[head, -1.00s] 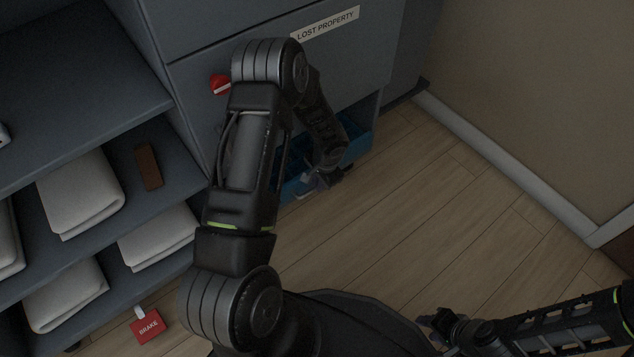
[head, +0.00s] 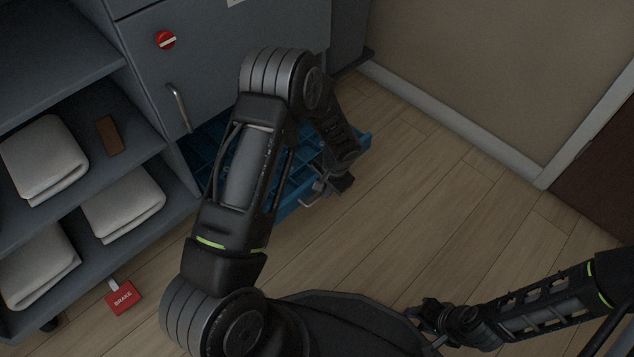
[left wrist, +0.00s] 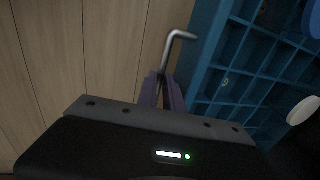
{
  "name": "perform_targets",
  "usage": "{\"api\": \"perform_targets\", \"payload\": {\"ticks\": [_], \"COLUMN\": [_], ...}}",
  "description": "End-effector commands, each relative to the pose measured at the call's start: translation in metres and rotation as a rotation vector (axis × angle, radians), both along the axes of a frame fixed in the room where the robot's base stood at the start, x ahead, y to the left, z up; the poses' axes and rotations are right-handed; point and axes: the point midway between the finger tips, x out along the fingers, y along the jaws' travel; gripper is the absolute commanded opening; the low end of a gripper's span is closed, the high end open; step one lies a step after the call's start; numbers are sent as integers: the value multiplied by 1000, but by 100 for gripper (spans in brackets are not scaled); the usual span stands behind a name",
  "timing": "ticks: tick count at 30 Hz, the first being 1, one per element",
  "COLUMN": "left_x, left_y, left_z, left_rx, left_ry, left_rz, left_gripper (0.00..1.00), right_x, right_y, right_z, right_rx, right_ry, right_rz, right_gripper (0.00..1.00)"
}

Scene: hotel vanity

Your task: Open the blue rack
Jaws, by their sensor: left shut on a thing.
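The blue rack (head: 208,147) is drawn out at the bottom of the grey cabinet, above the floor. It is divided into small compartments, and my left arm hides much of it in the head view. In the left wrist view the rack (left wrist: 222,85) lies to the right, with a bent metal handle (left wrist: 177,37) on its front. My left gripper (head: 318,190) is shut on this handle; its purple fingers (left wrist: 161,90) close around the bar. My right gripper (head: 418,313) is away from the rack, over the floor at lower right; its jaw opening is unclear.
The cabinet (head: 215,50) has a red knob (head: 166,40) and a vertical door handle (head: 178,108). Open shelves with folded towels (head: 122,203) stand at left, with a red BRAKE tag (head: 123,298) below. The wooden floor (head: 440,190) to the right is clear.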

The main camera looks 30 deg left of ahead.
Motion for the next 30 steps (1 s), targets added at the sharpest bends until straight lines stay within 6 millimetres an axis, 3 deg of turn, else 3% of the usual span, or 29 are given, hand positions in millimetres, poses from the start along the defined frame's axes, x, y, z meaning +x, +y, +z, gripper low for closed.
{"api": "perform_targets", "payload": {"ticks": [9, 23, 24, 30], "left_x": [-11, -13, -13, -13], "left_y": [-38, -44, -44, -44], "left_z": [0, 0, 0, 0], "left_rx": [1, 1, 1, 1], "left_ry": [0, 0, -1, 0], "left_rz": [-1, 0, 0, 0], "left_gripper": [0, 0, 12, 28], "right_x": [1, 1, 1, 1], "right_y": [0, 0, 0, 0], "right_z": [-4, -4, -4, -4], "right_rx": [1, 2, 1, 1], "right_ry": [0, 0, 0, 0], "right_rz": [0, 0, 0, 0], "right_gripper": [36, 36, 36, 36]}}
